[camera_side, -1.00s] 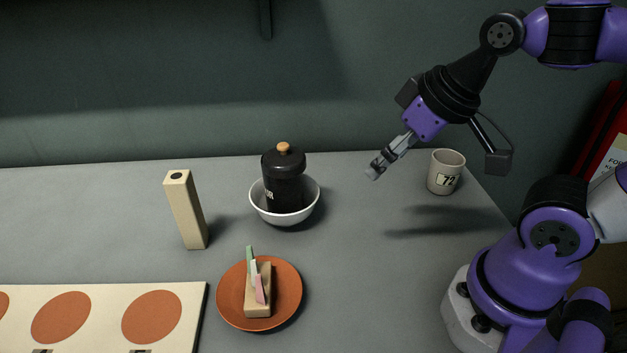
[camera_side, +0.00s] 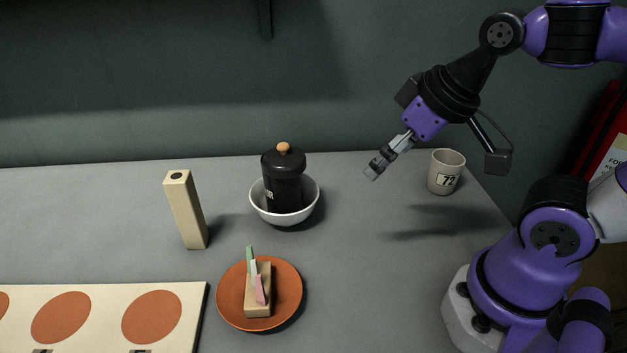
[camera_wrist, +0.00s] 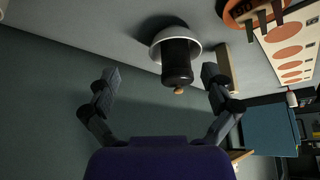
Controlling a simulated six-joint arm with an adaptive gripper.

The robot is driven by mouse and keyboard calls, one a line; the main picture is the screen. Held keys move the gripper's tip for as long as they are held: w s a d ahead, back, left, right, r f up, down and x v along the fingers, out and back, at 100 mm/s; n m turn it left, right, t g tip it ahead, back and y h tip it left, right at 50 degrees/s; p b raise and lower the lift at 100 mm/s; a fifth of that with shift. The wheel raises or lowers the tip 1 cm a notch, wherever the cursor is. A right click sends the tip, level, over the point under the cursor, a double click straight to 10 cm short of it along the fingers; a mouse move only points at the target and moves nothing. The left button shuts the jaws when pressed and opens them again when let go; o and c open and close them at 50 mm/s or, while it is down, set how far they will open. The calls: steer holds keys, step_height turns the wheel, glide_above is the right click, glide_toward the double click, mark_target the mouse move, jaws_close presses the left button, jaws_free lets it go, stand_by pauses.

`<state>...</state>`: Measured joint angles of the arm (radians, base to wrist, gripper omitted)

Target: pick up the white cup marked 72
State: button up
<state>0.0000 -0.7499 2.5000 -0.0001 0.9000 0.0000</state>
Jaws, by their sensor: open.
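The white cup marked 72 (camera_side: 445,172) stands upright at the back right of the table in the side view, its number facing the camera. My gripper (camera_side: 373,171) is in the air to the left of the cup, tilted down and left, apart from it. In the wrist view my gripper (camera_wrist: 160,80) is open, its two fingers wide apart with nothing held between them. The cup does not show in the wrist view.
A black lidded jar (camera_side: 283,185) stands in a white bowl (camera_side: 258,207) left of my gripper. A tall beige block (camera_side: 187,212), an orange plate (camera_side: 231,300) with a small rack, and a cream board (camera_side: 100,310) with orange discs stand further left. The table around the cup is clear.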

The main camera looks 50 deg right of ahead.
stand_by(0.3)
steer(key=m+g, duration=0.2)
steer(key=g, duration=0.5)
glide_toward(445, 173)
steer(key=d+f, duration=0.2)
steer(key=f, duration=0.4)
steer(key=shift+s+d+f, duration=0.1)
steer(key=shift+s+d, duration=0.05)
steer(key=shift+d, duration=0.2)
steer(key=f, duration=0.6)
steer(key=shift+s+d, duration=0.1)
steer(key=shift+d, duration=0.1)
steer(key=shift+r, duration=0.1)
steer(key=c, duration=1.1)
steer(key=shift+o, duration=0.2)
